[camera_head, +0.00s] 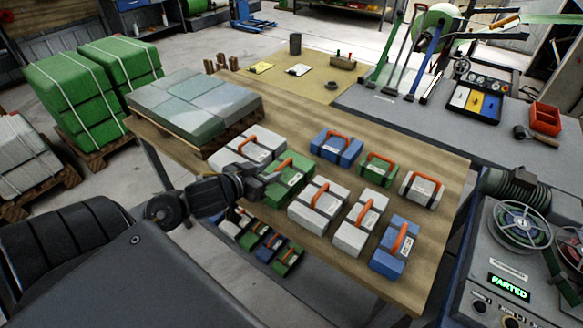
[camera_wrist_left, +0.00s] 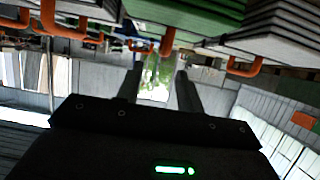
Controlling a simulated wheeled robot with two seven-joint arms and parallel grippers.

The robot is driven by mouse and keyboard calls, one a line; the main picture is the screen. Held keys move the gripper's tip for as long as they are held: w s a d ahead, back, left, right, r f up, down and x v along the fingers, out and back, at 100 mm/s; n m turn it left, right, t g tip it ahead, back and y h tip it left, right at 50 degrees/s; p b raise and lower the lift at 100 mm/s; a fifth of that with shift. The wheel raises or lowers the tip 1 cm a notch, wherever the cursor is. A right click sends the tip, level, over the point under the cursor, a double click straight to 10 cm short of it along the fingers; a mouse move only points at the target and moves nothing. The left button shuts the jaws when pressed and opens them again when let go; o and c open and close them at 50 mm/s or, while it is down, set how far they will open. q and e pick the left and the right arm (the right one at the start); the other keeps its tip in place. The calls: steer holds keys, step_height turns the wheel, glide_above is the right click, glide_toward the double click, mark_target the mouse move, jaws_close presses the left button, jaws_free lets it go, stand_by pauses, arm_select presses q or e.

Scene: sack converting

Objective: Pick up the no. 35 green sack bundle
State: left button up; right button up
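A green sack bundle (camera_head: 292,180) with an orange handle and a pale label lies on the wooden table; its number is too small to read. A second, smaller green bundle (camera_head: 378,170) lies further right at the back. My left gripper (camera_head: 262,180) is at the left side of the nearer green bundle, close to it; I cannot tell whether they touch. In the left wrist view, its fingers (camera_wrist_left: 159,72) are apart with nothing seen held between them, and a green bundle (camera_wrist_left: 190,12) shows at the top. My right gripper is not in view.
White bundles (camera_head: 318,205) and blue bundles (camera_head: 337,147) crowd the table (camera_head: 440,200) around the green ones. Stacked grey sheets (camera_head: 195,105) lie behind left. More bundles (camera_head: 260,243) sit below the table. A machine (camera_head: 505,265) showing "PARTED" stands at the right.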

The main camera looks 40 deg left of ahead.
mark_target(287, 163)
arm_select(q)
steer(key=shift+w+d, duration=0.1)
steer(key=shift+w, duration=0.1)
steer(key=shift+w+f, duration=0.25)
steer(key=shift+w, duration=0.35)
steer(key=x, duration=0.2)
steer(key=shift+w+a+f, duration=0.2)
steer(key=shift+w+a, duration=0.05)
steer(key=shift+w, duration=0.1)
steer(key=shift+w+f, duration=0.15)
steer(key=shift+w, duration=0.15)
steer(key=x, duration=0.5)
steer(key=shift+w+a+f, duration=0.1)
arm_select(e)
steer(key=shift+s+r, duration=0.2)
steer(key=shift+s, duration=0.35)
